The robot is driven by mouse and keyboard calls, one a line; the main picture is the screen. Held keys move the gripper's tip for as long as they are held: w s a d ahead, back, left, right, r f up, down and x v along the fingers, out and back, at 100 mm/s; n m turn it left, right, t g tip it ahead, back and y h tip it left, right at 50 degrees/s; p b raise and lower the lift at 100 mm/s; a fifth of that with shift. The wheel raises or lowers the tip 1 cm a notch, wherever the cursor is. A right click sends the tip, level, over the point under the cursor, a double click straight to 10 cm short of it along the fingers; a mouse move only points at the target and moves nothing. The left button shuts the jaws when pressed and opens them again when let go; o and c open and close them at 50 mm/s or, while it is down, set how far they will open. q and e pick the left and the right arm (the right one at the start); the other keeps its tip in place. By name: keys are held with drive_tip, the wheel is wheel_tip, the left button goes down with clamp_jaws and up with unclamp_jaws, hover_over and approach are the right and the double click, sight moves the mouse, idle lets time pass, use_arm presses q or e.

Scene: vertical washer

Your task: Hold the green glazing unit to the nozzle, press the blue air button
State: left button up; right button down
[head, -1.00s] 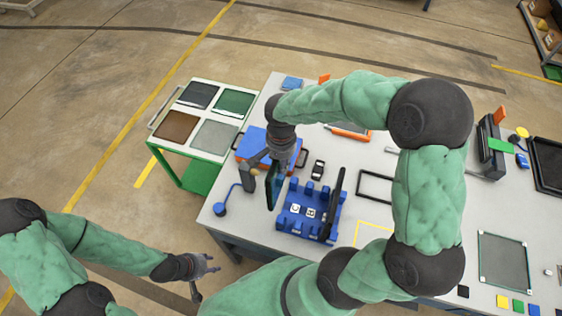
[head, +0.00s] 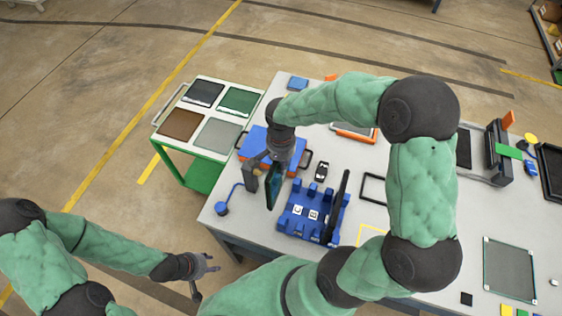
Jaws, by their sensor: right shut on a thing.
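My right gripper (head: 277,164) is shut on a dark green-tinted glazing unit (head: 272,190), held upright above the table's near-left part. The unit is seen almost edge-on. Just left of it stands a small dark grey block (head: 250,178), which looks like the nozzle; a narrow gap seems to lie between them, but contact is hard to judge. A round blue button (head: 222,208) lies at the table's left edge, joined to the block by a blue line. My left gripper (head: 206,279) is open and empty, off the table's near-left edge, below the button in the picture.
A blue slotted rack (head: 297,226) holding an upright dark panel (head: 341,200) stands right of the held unit. A blue-and-orange case (head: 256,143) lies behind. A green-framed cart (head: 157,141) with several coloured panes stands left.

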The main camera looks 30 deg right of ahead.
use_arm(q)
clamp_jaws()
drive_tip(key=w+d+r+m+y, duration=0.1)
drive_tip(key=w+d+r+m, duration=0.2)
drive_tip(key=w+r+m, duration=0.3)
drive_tip(key=w+d+r+m+y, duration=0.1)
drive_tip(key=w+d+r+m, duration=0.3)
drive_tip(key=m, duration=1)
drive_tip(key=w+d+r+m+g+y, duration=0.1)
drive_tip(key=w+d+r+m, duration=0.2)
drive_tip(key=w+r+m, duration=0.5)
drive_tip(key=shift+w+d+m+y, duration=0.2)
drive_tip(key=shift+m+y, duration=0.1)
drive_tip(key=shift+m, duration=0.9)
drive_tip(key=shift+f, duration=0.1)
